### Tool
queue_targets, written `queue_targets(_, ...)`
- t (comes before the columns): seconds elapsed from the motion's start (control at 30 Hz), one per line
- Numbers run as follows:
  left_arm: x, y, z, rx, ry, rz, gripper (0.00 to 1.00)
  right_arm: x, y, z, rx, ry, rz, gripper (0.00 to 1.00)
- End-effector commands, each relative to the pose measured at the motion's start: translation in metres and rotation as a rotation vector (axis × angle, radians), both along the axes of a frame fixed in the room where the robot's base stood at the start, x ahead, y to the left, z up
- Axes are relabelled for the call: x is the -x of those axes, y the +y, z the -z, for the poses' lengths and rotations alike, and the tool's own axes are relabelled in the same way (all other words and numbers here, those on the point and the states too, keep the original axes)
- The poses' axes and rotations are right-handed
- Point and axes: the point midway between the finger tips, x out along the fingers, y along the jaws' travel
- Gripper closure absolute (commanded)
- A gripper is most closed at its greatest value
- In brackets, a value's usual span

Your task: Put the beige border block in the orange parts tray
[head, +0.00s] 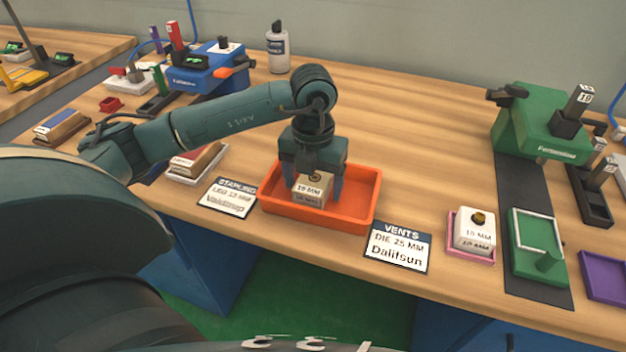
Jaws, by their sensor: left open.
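The beige border block (311,196), a small block marked 10 MM with a dark round spot on top, is inside the orange parts tray (350,219). It looks upright and seems to rest on the tray floor. My left gripper (315,186) points down over the tray, open, with one finger on each side of the block. The gripper body hides the block's upper back part and some of the tray. I cannot tell whether the fingers touch the block. My right gripper is not in view.
A similar white block (474,237) stands in a pink tray at right. Label cards (398,247) and (229,198) flank the orange tray. A green machine (540,135), green tray (538,262) and purple tray (606,277) are further right.

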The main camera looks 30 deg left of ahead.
Motion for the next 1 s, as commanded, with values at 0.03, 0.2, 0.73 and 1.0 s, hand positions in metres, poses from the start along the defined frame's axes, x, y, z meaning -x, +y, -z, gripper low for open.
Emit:
queue_targets(0.03, -0.001, 0.0, -0.006, 0.0, -0.003, 0.0, 0.24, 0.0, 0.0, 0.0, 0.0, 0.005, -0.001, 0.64)
queue_targets(0.2, -0.001, 0.0, -0.037, 0.002, -0.007, 0.0, 0.24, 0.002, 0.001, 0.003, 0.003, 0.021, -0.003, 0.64)
queue_targets(0.73, 0.0, 0.0, -0.12, 0.001, -0.001, 0.0, 0.24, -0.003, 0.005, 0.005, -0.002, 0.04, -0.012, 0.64)
queue_targets(1.0, 0.0, 0.0, -0.122, 0.0, 0.0, 0.0, 0.24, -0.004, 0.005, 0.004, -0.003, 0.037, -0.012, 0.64)
